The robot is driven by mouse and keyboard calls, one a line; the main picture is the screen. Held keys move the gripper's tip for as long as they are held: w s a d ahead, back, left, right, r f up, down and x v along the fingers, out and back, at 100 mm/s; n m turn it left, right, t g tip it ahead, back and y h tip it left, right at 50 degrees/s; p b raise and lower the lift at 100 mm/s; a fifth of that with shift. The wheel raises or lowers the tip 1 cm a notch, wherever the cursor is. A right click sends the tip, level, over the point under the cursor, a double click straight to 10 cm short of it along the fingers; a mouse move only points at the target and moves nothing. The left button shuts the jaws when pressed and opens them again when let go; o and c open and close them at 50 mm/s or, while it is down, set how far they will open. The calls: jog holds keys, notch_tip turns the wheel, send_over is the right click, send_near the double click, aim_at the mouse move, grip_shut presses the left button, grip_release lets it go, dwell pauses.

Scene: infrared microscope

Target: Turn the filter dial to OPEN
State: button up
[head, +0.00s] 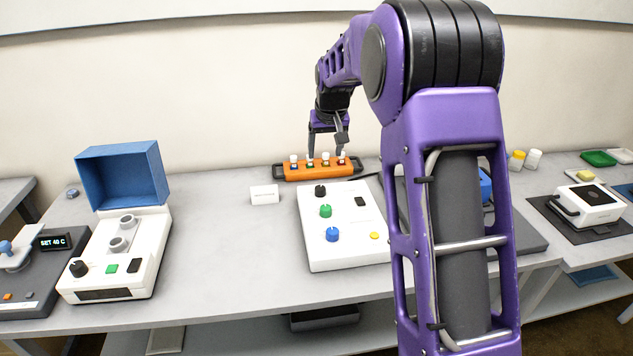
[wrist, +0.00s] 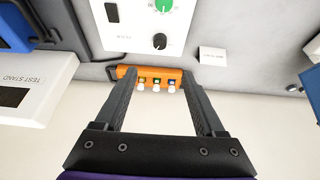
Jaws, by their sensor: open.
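A white control panel (head: 345,240) lies on the bench in the middle of the head view. It carries a black dial (head: 320,191), a green dial (head: 325,211) and a blue dial (head: 332,234); their labels are too small to read, so I cannot tell which is the filter dial. The wrist view shows the black dial (wrist: 159,41) and part of the green dial (wrist: 163,5), inverted. My gripper (head: 326,153) is open and empty, pointing down around the orange rack behind the panel. In the wrist view my gripper (wrist: 158,88) has its fingers wide apart.
The orange rack (head: 290,174) holds several white-capped pieces. A small white card (head: 264,194) stands left of the panel. A white device with a blue lid (head: 122,174) is farther left, beside a SET 40 C unit (head: 52,242). Bare bench (head: 220,240) lies between device and panel.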

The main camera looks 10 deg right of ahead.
aim_at(320, 188)
jog(key=x, duration=1.7)
jog(key=shift+f+b, duration=0.2)
jog(key=shift+b, duration=0.1)
grip_shut()
